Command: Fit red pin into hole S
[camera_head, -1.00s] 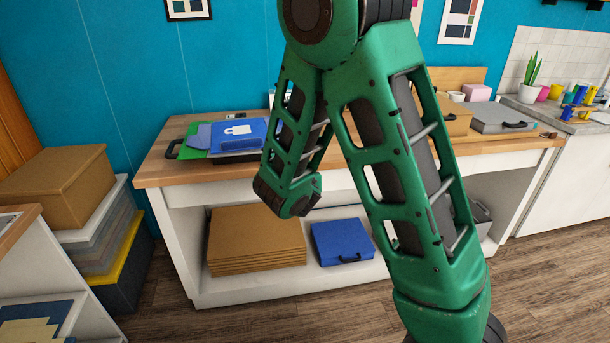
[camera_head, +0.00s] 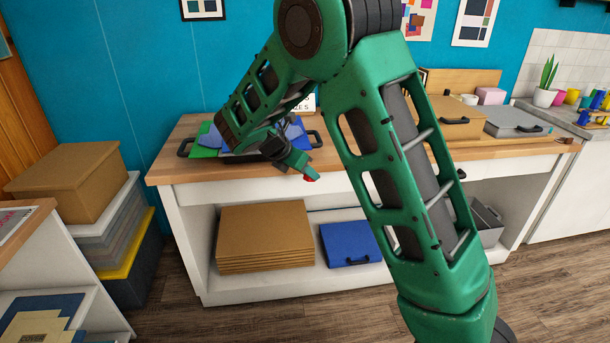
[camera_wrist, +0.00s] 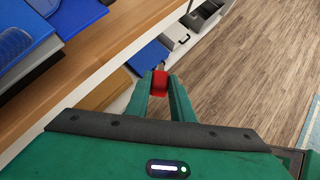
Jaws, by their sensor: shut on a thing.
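My gripper (camera_head: 306,173) is shut on the red pin (camera_wrist: 159,83), which shows between the fingertips in the wrist view. In the head view only a small red tip of the pin (camera_head: 311,175) shows, just in front of the workbench's front edge. The gripper fingers (camera_wrist: 160,95) point away from the wrist, over the bench edge and the shelf below. Hole S cannot be made out in either view. A small white sign with dark lettering (camera_head: 307,103) stands on the bench, partly hidden by my arm.
The wooden workbench (camera_head: 400,160) carries blue and green sheets (camera_head: 204,150) at left. A tan case (camera_head: 458,115) and a grey case (camera_head: 515,122) lie at right. Brown boards (camera_head: 265,238) and a blue case (camera_head: 347,243) lie on the lower shelf. The floor (camera_head: 540,270) is clear at right.

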